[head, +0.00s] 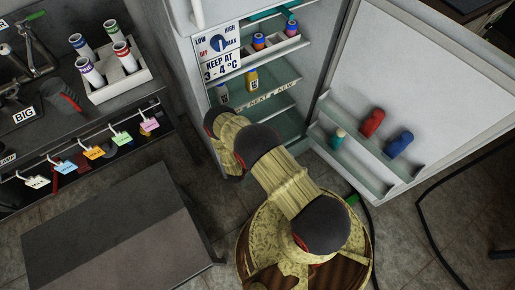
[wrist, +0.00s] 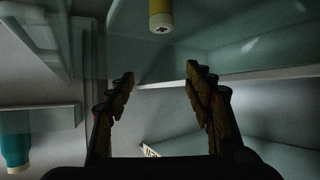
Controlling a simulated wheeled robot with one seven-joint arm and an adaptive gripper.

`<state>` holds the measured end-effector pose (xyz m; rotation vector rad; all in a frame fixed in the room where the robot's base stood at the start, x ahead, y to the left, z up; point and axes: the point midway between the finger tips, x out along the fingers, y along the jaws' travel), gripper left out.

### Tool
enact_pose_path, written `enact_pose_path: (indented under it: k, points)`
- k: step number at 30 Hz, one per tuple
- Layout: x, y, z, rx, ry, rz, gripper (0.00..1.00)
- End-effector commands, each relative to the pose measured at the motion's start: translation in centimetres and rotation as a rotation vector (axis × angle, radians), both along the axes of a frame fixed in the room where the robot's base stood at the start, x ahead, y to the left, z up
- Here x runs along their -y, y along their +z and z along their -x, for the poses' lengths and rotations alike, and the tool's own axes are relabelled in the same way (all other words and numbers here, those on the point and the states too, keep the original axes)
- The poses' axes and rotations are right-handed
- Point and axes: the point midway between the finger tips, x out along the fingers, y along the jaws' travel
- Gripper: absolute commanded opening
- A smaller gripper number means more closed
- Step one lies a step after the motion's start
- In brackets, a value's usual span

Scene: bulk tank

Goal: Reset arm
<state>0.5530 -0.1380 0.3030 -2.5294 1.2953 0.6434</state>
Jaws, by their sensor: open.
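My gripper (wrist: 160,90) shows in the wrist view with its two fingers apart and nothing between them. It is inside or at the opening of the fridge, with a glass shelf (wrist: 235,62) close above and ahead. In the head view my arm reaches toward the lower part of the open fridge (head: 190,62), and my gripper is hidden behind the arm there. A yellow bottle (wrist: 160,16) is beyond the fingers at the top of the wrist view. A yellow bottle (head: 252,80) also stands on the middle shelf in the head view.
The open fridge door (head: 432,85) is on the right, with a teal bottle (head: 338,138), a red bottle (head: 372,122) and a blue bottle (head: 399,144) in its rack. A bench with a tube rack (head: 138,82) and several hanging tags stands left. A dark box (head: 115,240) is front left.

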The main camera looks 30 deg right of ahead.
Motion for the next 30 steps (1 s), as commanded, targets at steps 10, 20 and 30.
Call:
enact_pose_path:
  k: [10, 20, 30]
  points:
    - [0.1, 0.3, -0.1, 0.000, 0.000, 0.000, 0.53]
    - [0.1, 0.3, -0.1, 0.000, 0.000, 0.000, 0.53]
    - [0.1, 4.7, -0.2, 0.001, 0.000, -0.001, 0.53]
